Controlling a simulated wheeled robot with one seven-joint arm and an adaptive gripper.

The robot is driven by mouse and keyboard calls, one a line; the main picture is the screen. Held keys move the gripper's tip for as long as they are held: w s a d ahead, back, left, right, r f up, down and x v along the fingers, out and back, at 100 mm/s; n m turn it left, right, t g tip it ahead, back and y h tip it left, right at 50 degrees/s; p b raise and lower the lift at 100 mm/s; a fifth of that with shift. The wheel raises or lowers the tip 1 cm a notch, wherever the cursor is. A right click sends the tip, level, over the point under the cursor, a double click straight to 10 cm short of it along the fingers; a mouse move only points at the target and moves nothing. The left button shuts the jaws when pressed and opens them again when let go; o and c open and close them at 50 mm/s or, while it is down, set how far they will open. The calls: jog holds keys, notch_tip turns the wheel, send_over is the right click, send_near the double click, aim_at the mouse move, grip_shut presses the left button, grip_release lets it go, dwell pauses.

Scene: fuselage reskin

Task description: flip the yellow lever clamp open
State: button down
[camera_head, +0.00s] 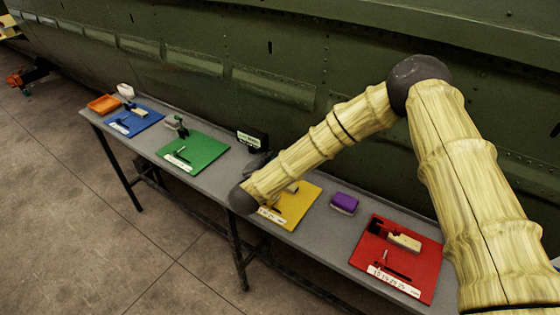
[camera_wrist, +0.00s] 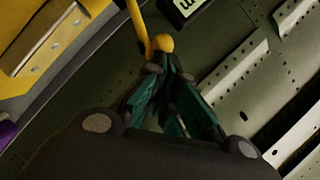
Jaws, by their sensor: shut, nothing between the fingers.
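The yellow lever (camera_wrist: 139,25) shows in the wrist view as a thin rod with a rounded yellow knob (camera_wrist: 163,43). My gripper (camera_wrist: 168,66) has its dark teal fingers closed together, with the tips right by the knob. I cannot tell whether they touch it. The knob is not between the fingers. In the head view my arm covers much of the yellow board (camera_head: 303,208), and the lever cannot be made out there. The clamp's base is out of the wrist view.
The grey bench (camera_head: 212,183) also bears a red board (camera_head: 428,277), a green board (camera_head: 208,148), a blue board (camera_head: 143,119), a purple block (camera_head: 344,203) and an orange tray (camera_head: 103,104). A green fuselage wall (camera_head: 200,65) stands behind. A small dark sign (camera_head: 250,139) stands near my wrist.

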jog(key=a+n, duration=0.1)
jog(key=w+a+g+b, duration=0.1)
jog(key=shift+w+a+r+n+h, duration=0.3)
jog(key=shift+a+r+n, duration=0.05)
jog(key=shift+r+n, duration=0.05)
jog(key=shift+a, duration=0.1)
